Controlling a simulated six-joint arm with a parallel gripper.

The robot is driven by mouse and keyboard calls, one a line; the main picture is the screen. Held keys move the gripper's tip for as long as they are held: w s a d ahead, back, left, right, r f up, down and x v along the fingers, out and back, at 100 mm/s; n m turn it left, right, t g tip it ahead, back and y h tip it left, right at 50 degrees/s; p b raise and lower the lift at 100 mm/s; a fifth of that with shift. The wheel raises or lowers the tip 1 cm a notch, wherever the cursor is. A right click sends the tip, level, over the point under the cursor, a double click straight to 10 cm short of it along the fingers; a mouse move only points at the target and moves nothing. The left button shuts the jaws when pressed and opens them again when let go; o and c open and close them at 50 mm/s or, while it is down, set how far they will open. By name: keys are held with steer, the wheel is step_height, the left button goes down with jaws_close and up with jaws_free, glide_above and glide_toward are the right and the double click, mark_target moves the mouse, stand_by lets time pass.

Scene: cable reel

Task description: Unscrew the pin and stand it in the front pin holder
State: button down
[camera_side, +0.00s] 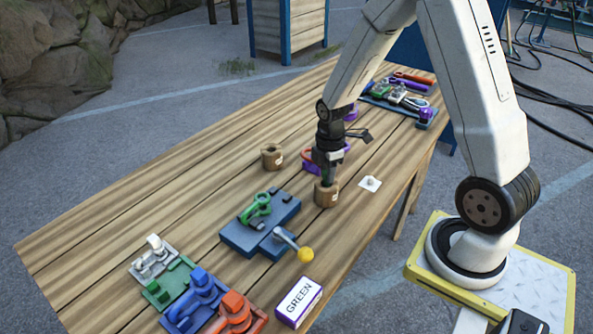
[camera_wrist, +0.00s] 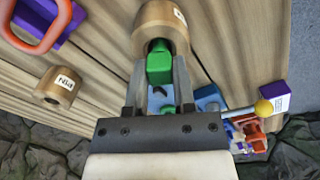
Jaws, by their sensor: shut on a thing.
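My gripper (camera_side: 328,174) points down over the nearer wooden pin holder (camera_side: 326,197) in the side view. In the wrist view my gripper (camera_wrist: 160,88) is shut on a green pin (camera_wrist: 159,66). The pin's far end is at the mouth of that wooden holder (camera_wrist: 163,22); how deep it sits is hidden. A second wooden holder (camera_side: 272,157), labelled PIN in the wrist view (camera_wrist: 58,88), stands apart and looks empty. A green shackle (camera_side: 256,207) lies on the blue fixture (camera_side: 243,237).
A lever with a yellow ball (camera_side: 305,255) sticks out from the fixture. A white plate (camera_side: 370,184) lies right of the holder. A tool tray (camera_side: 400,97) is at the far end.

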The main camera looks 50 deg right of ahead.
steer(key=shift+f, duration=0.5)
stand_by(0.5)
steer(key=shift+c, duration=1.8)
jaws_free()
steer(key=shift+r, duration=0.1)
steer(key=shift+r, duration=3.75)
steer(key=shift+a, duration=0.1)
steer(key=s+a+r+m+t, duration=0.1)
steer(key=s+a+m+t, duration=0.1)
steer(key=s+a+m, duration=0.4)
steer(key=a+m, duration=0.5)
steer(key=m, duration=0.1)
steer(key=shift+s+a+r+t, duration=0.2)
steer(key=shift+a+r+t, duration=0.1)
steer(key=shift+a, duration=0.1)
